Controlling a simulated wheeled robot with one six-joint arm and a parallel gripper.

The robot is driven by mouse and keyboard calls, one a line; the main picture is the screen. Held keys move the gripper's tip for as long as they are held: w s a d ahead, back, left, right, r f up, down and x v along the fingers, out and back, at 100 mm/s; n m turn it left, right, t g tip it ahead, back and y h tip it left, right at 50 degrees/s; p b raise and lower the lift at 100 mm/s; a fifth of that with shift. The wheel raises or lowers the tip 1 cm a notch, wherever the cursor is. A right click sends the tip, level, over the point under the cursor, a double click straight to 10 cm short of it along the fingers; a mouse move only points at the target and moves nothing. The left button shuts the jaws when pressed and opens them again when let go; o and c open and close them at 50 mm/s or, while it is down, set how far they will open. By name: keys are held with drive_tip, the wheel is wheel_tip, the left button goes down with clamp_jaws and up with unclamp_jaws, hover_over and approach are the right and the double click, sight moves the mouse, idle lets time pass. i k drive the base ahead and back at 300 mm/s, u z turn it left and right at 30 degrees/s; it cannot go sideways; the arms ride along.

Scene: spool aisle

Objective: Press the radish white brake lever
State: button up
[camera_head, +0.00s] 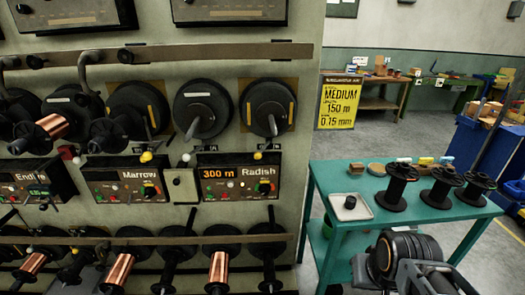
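The Radish panel (237,180) is on the machine face at the middle left, with a lit "300 m" display. Above it are two dark round discs, the left one (201,108) and the right one (268,107). A lever with a white knob (186,157) hangs down and left from the left disc, above the panel's left end. A lever with a yellow knob (257,155) hangs from the right disc. Dark parts of my arm show at the bottom right, far from the levers. I make out no gripper fingers.
The Marrow panel (124,180) sits left of Radish, with its own yellow-knobbed lever (146,156). Copper spools line the lower row. A green table (335,170) with black spools (397,186) and a tray (350,207) stands at the right. A yellow sign (338,102) hangs beside the machine.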

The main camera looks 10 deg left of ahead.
sight(186, 158)
drive_tip(key=u, duration=2.9)
drive_tip(key=i, duration=2.85)
drive_tip(key=z, duration=2.35)
